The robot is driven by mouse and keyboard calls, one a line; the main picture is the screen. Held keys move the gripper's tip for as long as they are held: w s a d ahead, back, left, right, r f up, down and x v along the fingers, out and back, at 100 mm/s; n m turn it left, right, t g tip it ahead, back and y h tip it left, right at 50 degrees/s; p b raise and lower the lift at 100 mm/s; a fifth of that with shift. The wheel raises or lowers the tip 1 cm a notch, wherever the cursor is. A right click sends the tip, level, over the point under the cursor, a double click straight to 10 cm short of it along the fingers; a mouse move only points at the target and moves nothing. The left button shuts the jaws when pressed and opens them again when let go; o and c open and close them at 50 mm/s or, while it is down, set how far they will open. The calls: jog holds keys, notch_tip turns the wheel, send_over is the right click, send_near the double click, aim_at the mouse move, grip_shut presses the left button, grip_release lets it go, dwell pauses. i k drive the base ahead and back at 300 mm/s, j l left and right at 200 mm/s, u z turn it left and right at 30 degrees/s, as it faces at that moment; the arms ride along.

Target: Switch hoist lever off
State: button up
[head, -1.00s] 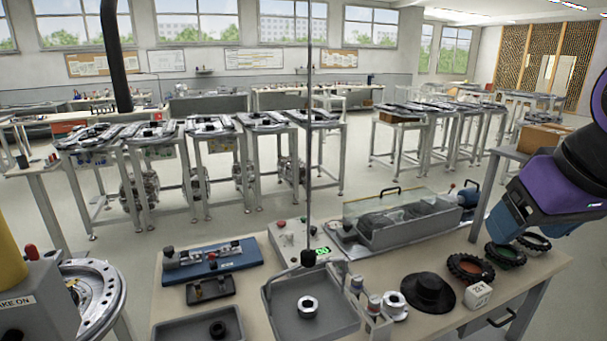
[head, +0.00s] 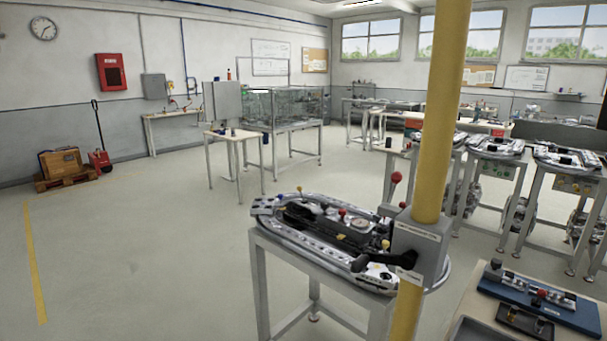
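A grey box (head: 421,250) is mounted on a yellow post (head: 440,120) right of centre. A lever with a red ball knob (head: 396,178) stands up behind the box's left side. A black handle (head: 385,262) reaches left from the box's lower front, over the ring track. A label sits on the box's upper face, too small to read. I cannot tell which of these is the hoist lever. My gripper is not in view.
A ring track table (head: 262,236) stands in front, beside the post. A workbench with a blue fixture (head: 540,303) fills the lower right. Open floor (head: 130,260) lies to the left. A pallet with a box (head: 62,165) and a pallet jack (head: 98,158) stand by the left wall.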

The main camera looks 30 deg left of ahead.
aim_at(396, 177)
jog(key=u, duration=0.85)
jog(key=i+l+z, duration=0.15)
jog(key=l+z, duration=0.15)
jog(key=i+l+z, duration=0.15)
jog(key=l+z, duration=0.2)
